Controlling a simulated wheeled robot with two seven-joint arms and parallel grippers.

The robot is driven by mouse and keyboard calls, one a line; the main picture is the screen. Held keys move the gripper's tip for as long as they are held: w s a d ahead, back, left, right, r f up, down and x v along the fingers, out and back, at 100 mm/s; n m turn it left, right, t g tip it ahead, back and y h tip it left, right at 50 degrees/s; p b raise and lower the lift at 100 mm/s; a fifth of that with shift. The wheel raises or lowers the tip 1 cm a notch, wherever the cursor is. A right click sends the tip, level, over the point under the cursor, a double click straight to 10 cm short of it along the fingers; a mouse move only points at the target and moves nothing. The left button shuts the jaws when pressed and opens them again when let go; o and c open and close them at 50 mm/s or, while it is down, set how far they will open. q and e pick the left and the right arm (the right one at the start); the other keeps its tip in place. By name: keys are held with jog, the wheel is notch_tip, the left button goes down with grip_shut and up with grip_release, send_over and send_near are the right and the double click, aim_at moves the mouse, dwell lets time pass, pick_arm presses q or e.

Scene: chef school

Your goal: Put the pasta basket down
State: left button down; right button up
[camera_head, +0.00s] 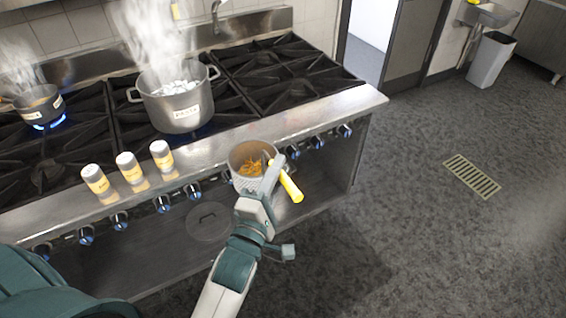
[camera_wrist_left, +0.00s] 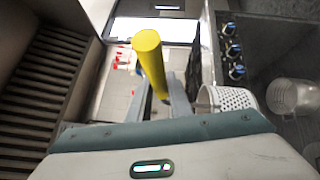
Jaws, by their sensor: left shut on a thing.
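The pasta basket (camera_head: 239,160) is a round pale basket with orange-yellow pasta inside and a yellow handle (camera_head: 291,187). In the left wrist view the yellow handle (camera_wrist_left: 148,55) rises between the fingers, and the perforated white basket wall (camera_wrist_left: 232,98) shows to the right. My right gripper is out of view.
Three labelled shakers (camera_head: 131,167) stand on the ledge, left of the basket. A small pan (camera_head: 40,103) sits over a blue flame at left. Open floor lies right of the stove.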

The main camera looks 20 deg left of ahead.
pick_arm(q)
jog(key=s+f+b, duration=0.5)
jog(key=s+f, duration=0.1)
jog(key=s, duration=0.1)
jog(key=shift+a+h+b, duration=0.15)
jog(key=shift+h+b, duration=0.15)
